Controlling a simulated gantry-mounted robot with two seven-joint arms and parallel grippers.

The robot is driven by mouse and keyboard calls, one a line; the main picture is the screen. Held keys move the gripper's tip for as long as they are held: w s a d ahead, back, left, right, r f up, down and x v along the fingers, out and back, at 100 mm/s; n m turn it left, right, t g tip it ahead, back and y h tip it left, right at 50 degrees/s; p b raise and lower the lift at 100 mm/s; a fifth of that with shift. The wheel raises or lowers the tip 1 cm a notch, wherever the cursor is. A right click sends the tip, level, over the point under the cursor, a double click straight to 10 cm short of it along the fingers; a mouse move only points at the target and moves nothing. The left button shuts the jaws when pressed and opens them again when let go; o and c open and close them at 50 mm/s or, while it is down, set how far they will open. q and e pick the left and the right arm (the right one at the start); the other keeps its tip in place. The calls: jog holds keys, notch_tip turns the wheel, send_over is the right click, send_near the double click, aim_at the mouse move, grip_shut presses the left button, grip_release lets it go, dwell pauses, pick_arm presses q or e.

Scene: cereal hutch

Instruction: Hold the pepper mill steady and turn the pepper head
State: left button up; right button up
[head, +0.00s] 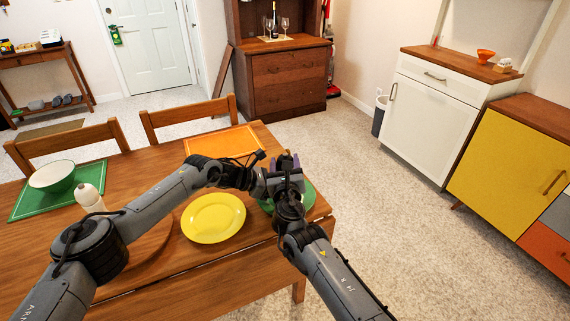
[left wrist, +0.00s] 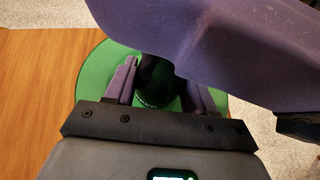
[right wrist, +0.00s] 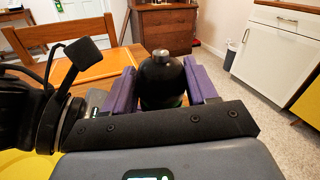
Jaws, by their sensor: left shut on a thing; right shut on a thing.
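The dark pepper mill (right wrist: 162,80) stands upright between the purple fingers of my right gripper (right wrist: 160,72) in the right wrist view. Its rounded black head shows above those fingers. In the left wrist view the mill's dark lower body (left wrist: 154,78) sits between the fingers of my left gripper (left wrist: 160,88), over a green plate (left wrist: 92,82). Both grippers are shut on the mill, the right one around the head and the left one lower. In the head view my wrists hide most of the mill, and the green plate (head: 308,196) shows at the table's right end.
A yellow plate (head: 214,218) lies left of the mill on the wooden table (head: 150,285). Two chairs stand behind. The floor to the right is clear.

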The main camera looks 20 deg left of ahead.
jog(key=o, duration=1)
jog(key=shift+s+d, duration=0.1)
jog(key=shift+v, duration=5.9)
